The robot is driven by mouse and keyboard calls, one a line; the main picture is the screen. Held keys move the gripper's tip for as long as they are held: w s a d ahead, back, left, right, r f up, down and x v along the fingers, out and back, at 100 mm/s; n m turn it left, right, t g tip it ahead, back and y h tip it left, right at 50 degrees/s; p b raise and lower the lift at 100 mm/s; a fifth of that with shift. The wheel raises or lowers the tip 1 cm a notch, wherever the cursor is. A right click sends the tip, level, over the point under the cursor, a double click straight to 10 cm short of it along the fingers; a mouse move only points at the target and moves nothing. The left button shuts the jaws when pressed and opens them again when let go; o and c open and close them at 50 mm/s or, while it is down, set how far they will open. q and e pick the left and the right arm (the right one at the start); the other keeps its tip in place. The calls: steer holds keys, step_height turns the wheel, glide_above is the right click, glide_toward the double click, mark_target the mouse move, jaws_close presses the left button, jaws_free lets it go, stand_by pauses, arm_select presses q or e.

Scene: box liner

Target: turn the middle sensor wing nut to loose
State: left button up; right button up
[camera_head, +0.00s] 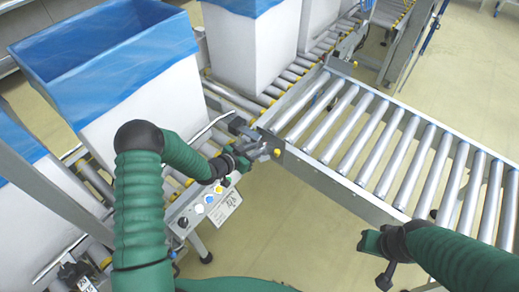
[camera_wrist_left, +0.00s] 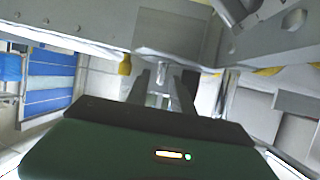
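My left gripper (camera_head: 262,152) reaches the metal bracket at the conveyor junction in the head view. In the left wrist view its two dark fingers (camera_wrist_left: 164,84) point at the grey metal frame and stand apart. A small metal part, probably the middle sensor wing nut (camera_wrist_left: 162,73), shows between the fingertips; I cannot tell whether they touch it. Its loose or tight setting is not readable. In the head view the gripper hides the nut. My right gripper (camera_head: 374,260) hangs over the floor at lower right, away from the bracket; its finger opening is unclear.
A roller conveyor (camera_head: 370,140) runs to the right. White boxes with blue liners (camera_head: 115,65) stand on the left line. A control panel with buttons (camera_head: 205,205) lies just below my left gripper.

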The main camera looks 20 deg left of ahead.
arm_select(q)
steer(key=shift+x, duration=1)
steer(key=shift+a, duration=0.15)
jaws_close()
